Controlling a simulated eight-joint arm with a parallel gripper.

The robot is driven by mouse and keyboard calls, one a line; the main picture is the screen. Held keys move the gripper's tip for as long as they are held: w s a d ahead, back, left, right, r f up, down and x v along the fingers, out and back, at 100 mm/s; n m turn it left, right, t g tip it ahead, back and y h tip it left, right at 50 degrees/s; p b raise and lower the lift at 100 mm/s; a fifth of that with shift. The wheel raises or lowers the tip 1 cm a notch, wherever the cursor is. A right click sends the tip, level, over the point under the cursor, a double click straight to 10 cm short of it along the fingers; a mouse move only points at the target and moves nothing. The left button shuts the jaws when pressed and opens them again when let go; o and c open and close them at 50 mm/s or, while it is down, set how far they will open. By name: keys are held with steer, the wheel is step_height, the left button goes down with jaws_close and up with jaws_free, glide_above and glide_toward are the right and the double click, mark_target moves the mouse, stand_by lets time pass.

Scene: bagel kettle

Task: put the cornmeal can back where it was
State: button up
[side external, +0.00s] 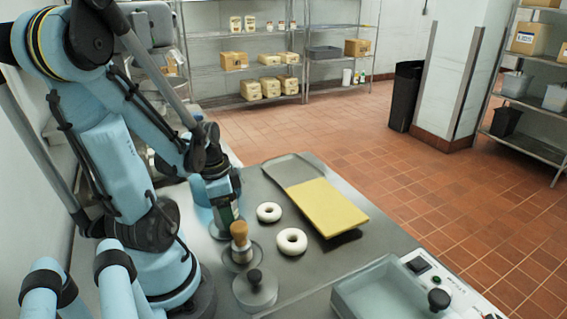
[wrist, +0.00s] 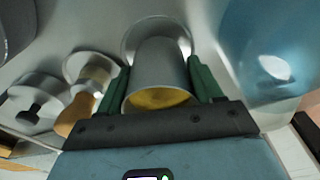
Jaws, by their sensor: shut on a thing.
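The cornmeal can (wrist: 158,72) is a grey cylinder with yellow meal showing at its near open end in the wrist view. My gripper (wrist: 163,85) has its green fingers on either side of the can and is shut on it. A pale round disc (wrist: 130,42) shows behind the can's far end; I cannot tell whether the can touches it. In the side view my gripper (side external: 226,215) points down at the left part of the steel counter (side external: 330,262), and the can is mostly hidden there.
A wooden-handled tool (side external: 240,240) and a knobbed lid (side external: 255,291) stand close in front of my gripper. A blue translucent vessel (wrist: 265,60) is beside it.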

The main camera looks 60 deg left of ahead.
steer(key=shift+f, duration=0.55)
steer(key=shift+f, duration=0.1)
steer(key=o, duration=1.3)
steer(key=shift+s+a+r, duration=0.1)
steer(key=shift+s+r, duration=0.1)
steer(key=shift+r, duration=1.8)
steer(key=shift+s+d+r, duration=0.1)
steer(key=shift+s+r, duration=0.15)
steer(key=shift+r, duration=1.75)
steer(key=shift+s+a+r, duration=0.1)
steer(key=shift+s+r, duration=0.1)
steer(key=shift+r, duration=1.8)
steer(key=w+d+t, duration=0.2)
steer(key=w+d, duration=0.2)
steer(key=d, duration=0.1)
steer(key=w+d+n+t, duration=0.1)
steer(key=w+d+t, duration=0.1)
steer(key=w+d, duration=0.3)
steer(key=w+d+n+t, duration=0.1)
steer(key=w+d, duration=0.4)
steer(key=shift+w+d+r+t, duration=0.25)
steer(key=shift+d+r+t, duration=0.05)
steer(key=shift+d+t, duration=0.1)
